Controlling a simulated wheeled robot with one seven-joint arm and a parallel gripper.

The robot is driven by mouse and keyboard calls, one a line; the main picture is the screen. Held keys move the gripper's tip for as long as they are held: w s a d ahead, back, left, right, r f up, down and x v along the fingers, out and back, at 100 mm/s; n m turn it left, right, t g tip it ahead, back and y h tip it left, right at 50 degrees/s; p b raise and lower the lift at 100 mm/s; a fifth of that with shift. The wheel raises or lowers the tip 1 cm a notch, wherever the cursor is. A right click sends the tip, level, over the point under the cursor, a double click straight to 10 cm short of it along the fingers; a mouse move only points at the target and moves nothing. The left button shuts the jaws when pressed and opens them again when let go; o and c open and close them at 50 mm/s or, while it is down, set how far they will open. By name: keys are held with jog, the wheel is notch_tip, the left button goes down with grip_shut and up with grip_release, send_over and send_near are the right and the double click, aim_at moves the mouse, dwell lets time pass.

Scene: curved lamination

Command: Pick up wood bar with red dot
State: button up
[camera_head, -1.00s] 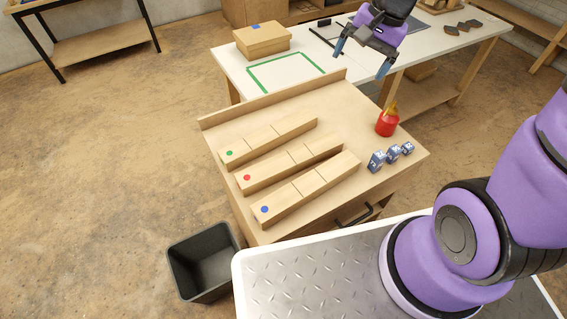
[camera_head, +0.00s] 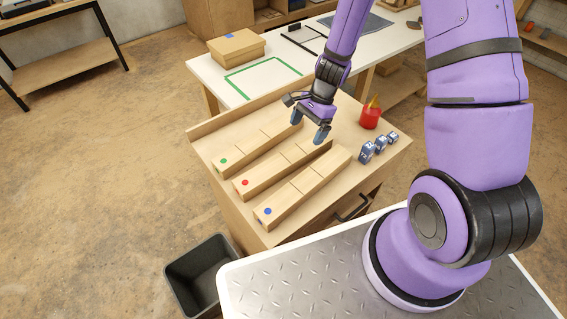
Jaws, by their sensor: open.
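The wood bar with a red dot (camera_head: 281,170) lies in the middle of three bars on the wooden workbench top (camera_head: 352,199). Its red dot is at the near left end. The bar with a green dot (camera_head: 252,149) lies behind it and the bar with a blue dot (camera_head: 303,190) lies in front. My gripper (camera_head: 308,137) is open and empty, fingers pointing down, over the far right ends of the green-dot and red-dot bars. It hides part of those ends. I cannot tell its exact height above them.
A red glue bottle (camera_head: 370,114) and several blue-grey blocks (camera_head: 380,145) stand at the bench's right. A raised ledge (camera_head: 238,110) runs along the back. A white table (camera_head: 281,56) with a cardboard box (camera_head: 236,48) stands behind. A dark bin (camera_head: 203,276) sits on the floor.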

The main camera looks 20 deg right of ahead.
aim_at(295, 152)
jog(key=shift+x, duration=4.9)
jog(key=shift+w, duration=0.2)
jog(key=shift+r, duration=0.1)
jog(key=c, duration=1.4)
